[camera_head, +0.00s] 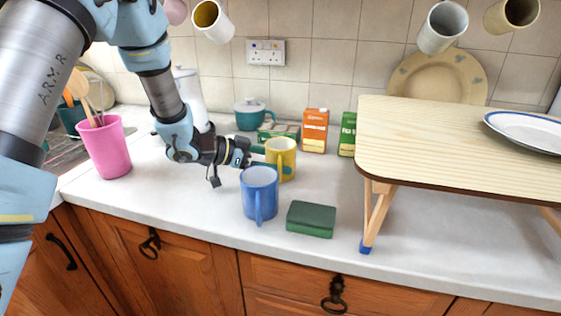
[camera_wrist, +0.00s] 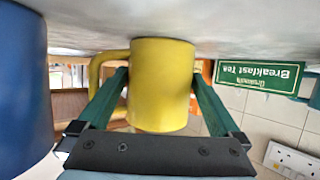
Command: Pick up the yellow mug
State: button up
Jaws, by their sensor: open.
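The yellow mug (camera_head: 284,152) stands upright on the white counter, just behind the blue mug (camera_head: 259,192). My gripper (camera_head: 262,159) reaches it from the left, low over the counter. In the wrist view, which is upside down, the yellow mug (camera_wrist: 162,85) lies between the two green fingers of my open gripper (camera_wrist: 160,78), one on each side. Its handle sticks out on the left, partly behind the left finger; whether that finger passes through the loop I cannot tell. No firm grip shows. The blue mug also fills the left edge of the wrist view (camera_wrist: 22,85).
A green block-like box (camera_head: 311,219) lies right of the blue mug. Orange (camera_head: 315,130) and green (camera_head: 348,134) cartons stand behind, with a teal pot (camera_head: 250,115). A wooden bed tray (camera_head: 440,140) stands at right. A pink cup (camera_head: 106,147) holds utensils at left. The front-left counter is clear.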

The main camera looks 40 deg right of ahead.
jog(key=c, duration=1.4)
